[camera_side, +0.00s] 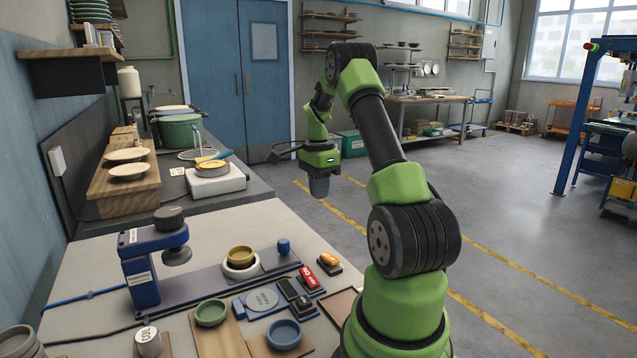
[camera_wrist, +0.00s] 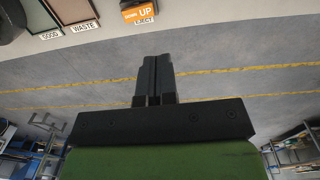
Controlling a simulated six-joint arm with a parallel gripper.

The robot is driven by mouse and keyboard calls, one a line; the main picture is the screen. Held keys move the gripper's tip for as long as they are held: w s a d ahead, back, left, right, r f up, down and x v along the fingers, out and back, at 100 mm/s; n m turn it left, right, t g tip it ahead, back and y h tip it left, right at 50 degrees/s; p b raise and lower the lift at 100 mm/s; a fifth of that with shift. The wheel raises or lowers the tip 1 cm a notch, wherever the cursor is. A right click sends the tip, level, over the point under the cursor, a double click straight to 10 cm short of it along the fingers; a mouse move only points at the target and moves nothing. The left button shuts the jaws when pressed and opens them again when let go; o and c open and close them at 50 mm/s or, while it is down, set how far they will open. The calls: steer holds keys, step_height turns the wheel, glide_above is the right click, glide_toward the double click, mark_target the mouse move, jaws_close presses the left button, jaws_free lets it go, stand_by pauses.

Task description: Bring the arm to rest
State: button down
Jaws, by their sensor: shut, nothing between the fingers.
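My gripper (camera_wrist: 154,76) shows in the wrist view with its two dark fingers together and nothing between them. It is over the grey floor, beyond the table edge. In the side view my green and black arm rises from its base at the lower right and bends over at the top. Its end hangs in the air to the right of the bench, in front of the blue double doors. The fingertips are hard to make out there.
The pale worktable (camera_side: 95,265) holds a blue press (camera_side: 140,270), a yellow bowl (camera_side: 240,256), a green bowl (camera_side: 211,313), a blue bowl (camera_side: 284,334) and red and orange buttons. The floor (camera_side: 500,200) right of the arm is clear.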

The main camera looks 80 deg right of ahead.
steer(key=shift+w+d+r, duration=0.15)
steer(key=shift+r, duration=0.7)
